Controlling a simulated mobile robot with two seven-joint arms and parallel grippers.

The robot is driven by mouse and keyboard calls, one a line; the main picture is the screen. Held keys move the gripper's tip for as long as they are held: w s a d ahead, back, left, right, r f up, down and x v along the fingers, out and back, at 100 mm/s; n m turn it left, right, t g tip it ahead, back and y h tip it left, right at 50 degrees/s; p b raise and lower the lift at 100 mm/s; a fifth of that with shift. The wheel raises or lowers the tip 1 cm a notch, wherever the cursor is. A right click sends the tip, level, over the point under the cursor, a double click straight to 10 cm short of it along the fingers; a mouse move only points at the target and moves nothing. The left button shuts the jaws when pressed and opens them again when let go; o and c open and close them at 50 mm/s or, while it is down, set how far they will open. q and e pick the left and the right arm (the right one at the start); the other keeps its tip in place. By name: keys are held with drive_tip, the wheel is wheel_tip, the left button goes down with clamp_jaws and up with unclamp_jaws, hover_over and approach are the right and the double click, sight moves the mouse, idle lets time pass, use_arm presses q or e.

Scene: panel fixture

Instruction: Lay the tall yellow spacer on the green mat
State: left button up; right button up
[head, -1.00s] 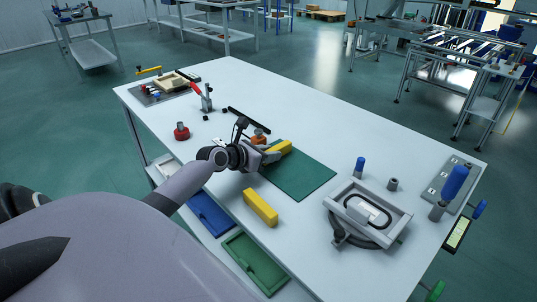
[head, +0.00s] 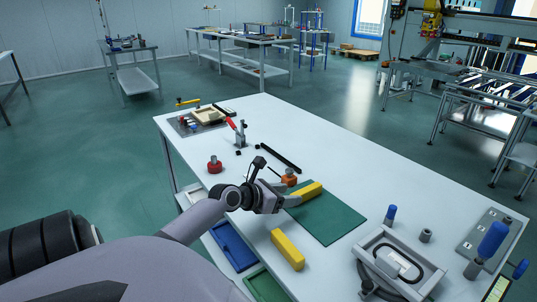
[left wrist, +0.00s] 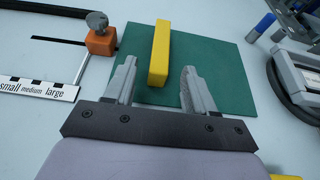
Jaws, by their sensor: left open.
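A long yellow spacer (head: 312,189) lies flat on the green mat (head: 335,222), near the mat's far left part. In the left wrist view the spacer (left wrist: 160,50) lies lengthwise on the mat (left wrist: 222,75). My left gripper (head: 291,197) is open over the mat's left edge. In the left wrist view its two fingers (left wrist: 158,75) stand on either side of the spacer's near end, with a gap on each side. A second yellow block (head: 288,250) lies on the white table, at the near side of the mat. My right gripper is not in view.
An orange block with a grey knob (left wrist: 101,40) stands close to the left finger. A size-label strip (left wrist: 38,88) lies left of it. A grey framed fixture (head: 400,262) and a blue-topped peg (head: 390,214) stand right of the mat. The mat's right part is bare.

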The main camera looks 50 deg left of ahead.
use_arm(q)
drive_tip(key=p+v, duration=0.1)
drive_tip(key=v, duration=0.6)
idle(0.6)
